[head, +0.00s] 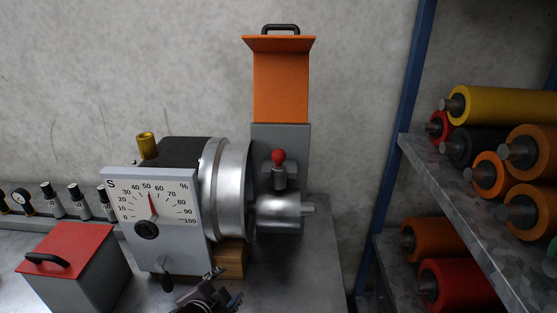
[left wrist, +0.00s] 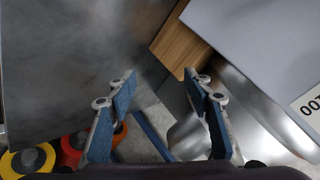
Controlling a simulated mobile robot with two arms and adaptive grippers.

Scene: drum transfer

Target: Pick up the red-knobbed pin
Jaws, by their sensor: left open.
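The red-knobbed pin (head: 278,157) stands upright in the grey bracket beside the silver drum, below the raised orange cover (head: 280,85). A small metal roller (head: 279,209) sits just under it. My left gripper (head: 226,286) is low at the front of the bench, below and left of the pin and apart from it. In the left wrist view its two blue-padded fingers (left wrist: 160,80) are spread with nothing between them. The pin is not seen in the left wrist view. My right gripper is not in view.
A dial box (head: 155,205) and silver drum (head: 232,190) stand left of the pin, with a wooden block (head: 231,259) below. A red-lidded box (head: 70,248) is at the left. A shelf (head: 455,205) of coloured rollers is at the right. The bench (head: 310,270) is clear front right.

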